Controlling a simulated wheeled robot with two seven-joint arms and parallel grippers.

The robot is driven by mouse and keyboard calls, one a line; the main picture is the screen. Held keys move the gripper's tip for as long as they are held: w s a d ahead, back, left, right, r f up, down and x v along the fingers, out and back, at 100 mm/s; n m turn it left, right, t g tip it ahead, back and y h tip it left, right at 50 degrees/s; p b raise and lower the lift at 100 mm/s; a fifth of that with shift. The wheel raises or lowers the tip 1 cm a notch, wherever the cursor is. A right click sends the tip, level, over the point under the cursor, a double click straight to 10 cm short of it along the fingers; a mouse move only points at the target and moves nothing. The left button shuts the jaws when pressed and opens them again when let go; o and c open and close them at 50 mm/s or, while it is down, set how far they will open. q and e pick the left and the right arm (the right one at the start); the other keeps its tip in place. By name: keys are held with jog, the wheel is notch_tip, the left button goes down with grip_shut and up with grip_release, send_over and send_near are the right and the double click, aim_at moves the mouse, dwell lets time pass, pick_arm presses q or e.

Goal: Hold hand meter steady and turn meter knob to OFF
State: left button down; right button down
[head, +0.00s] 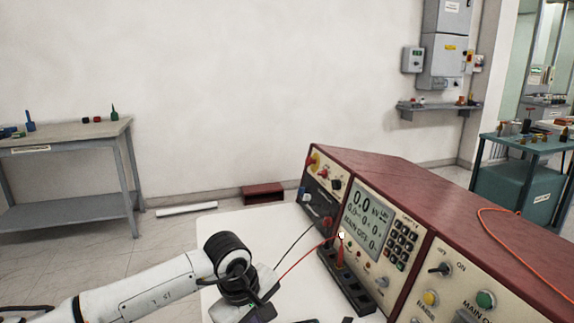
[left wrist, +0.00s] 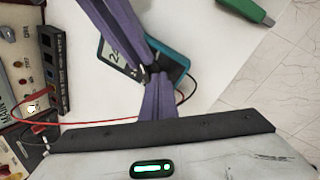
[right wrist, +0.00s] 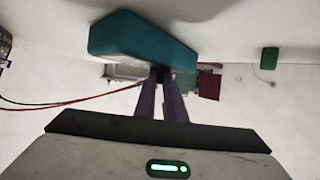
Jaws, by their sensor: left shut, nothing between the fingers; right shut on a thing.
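The hand meter, teal with a dark face and a pale screen, lies by the white tabletop in the left wrist view (left wrist: 178,68). Its teal casing also shows in the right wrist view (right wrist: 140,38). My right gripper (right wrist: 160,74) is shut on the meter's edge. My left gripper (left wrist: 154,76) is shut and empty, its tips over the meter's face. Purple fingers reaching in from the top of the left wrist view also cross the face, so the knob and its setting are hidden. In the head view my left gripper is cut off at the bottom edge.
A red-topped console (head: 430,195) stands on the right of the white table (head: 225,225). A black terminal strip (head: 345,285) sits before it with a red plug. Red and black leads run toward the meter. A green object (left wrist: 245,9) lies near the table edge.

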pick_arm(q)
jog(key=shift+s+d, duration=0.25)
jog(key=shift+s, duration=0.1)
dwell(0.6)
jog(key=shift+s+d, duration=0.4)
jog(key=shift+d, duration=0.2)
jog(key=shift+s+d, duration=0.1)
jog(key=shift+d, duration=0.05)
jog(key=shift+s, duration=0.3)
jog(key=shift+r, duration=0.1)
jog(key=v, duration=0.3)
jog(key=w+v, duration=0.1)
jog(key=v, duration=0.1)
jog(key=shift+w+r, duration=0.1)
jog(key=shift+r, duration=0.35)
